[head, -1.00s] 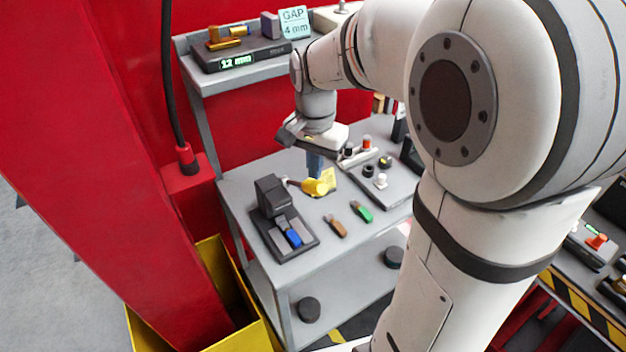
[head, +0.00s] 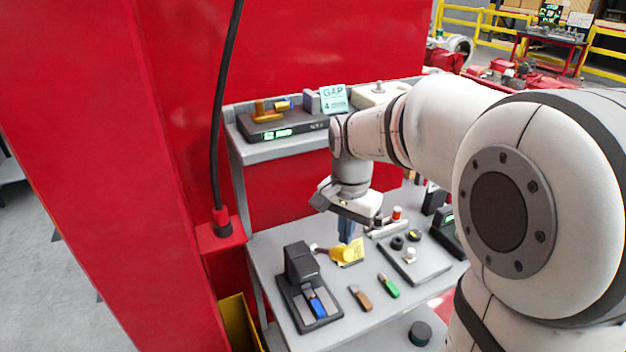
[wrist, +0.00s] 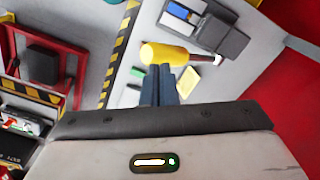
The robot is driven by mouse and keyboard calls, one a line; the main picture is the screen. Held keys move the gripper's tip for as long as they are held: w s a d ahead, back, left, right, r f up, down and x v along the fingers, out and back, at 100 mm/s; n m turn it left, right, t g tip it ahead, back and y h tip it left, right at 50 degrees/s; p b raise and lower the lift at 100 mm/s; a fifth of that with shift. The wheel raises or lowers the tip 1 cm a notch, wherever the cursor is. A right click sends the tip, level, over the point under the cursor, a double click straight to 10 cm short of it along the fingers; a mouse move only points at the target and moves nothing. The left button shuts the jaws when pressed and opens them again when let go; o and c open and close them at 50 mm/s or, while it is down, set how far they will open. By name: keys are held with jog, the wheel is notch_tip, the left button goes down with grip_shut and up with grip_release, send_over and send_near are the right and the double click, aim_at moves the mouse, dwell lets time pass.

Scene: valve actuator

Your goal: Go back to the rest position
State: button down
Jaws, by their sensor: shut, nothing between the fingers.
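My gripper (head: 346,236) hangs above the grey bench top (head: 272,262) in the head view, with its blue fingers pointing down. In the wrist view my gripper (wrist: 163,70) shows its fingers close together with nothing between them. A yellow-headed mallet (wrist: 165,53) lies just beyond the fingertips there. In the head view the mallet (head: 338,253) is beside the fingers and partly behind them. A yellow note (wrist: 188,82) lies near the fingers. Whether the fingertips touch anything below is unclear.
A dark fixture with a blue part (head: 302,270) stands at the bench's front left. A brown piece (head: 361,298) and a green piece (head: 389,286) lie near the front. A grey tray (head: 432,262) is to the right. A shelf with a scale (head: 283,128) is behind.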

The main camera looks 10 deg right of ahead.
jog(key=s+d+n+t, duration=0.1)
jog(key=s+n+t, duration=0.2)
jog(key=s+n, duration=0.5)
jog(key=s, duration=0.7)
jog(key=shift+d+r+n, duration=0.2)
jog(key=shift+d+n, duration=0.1)
jog(key=shift+d, duration=0.05)
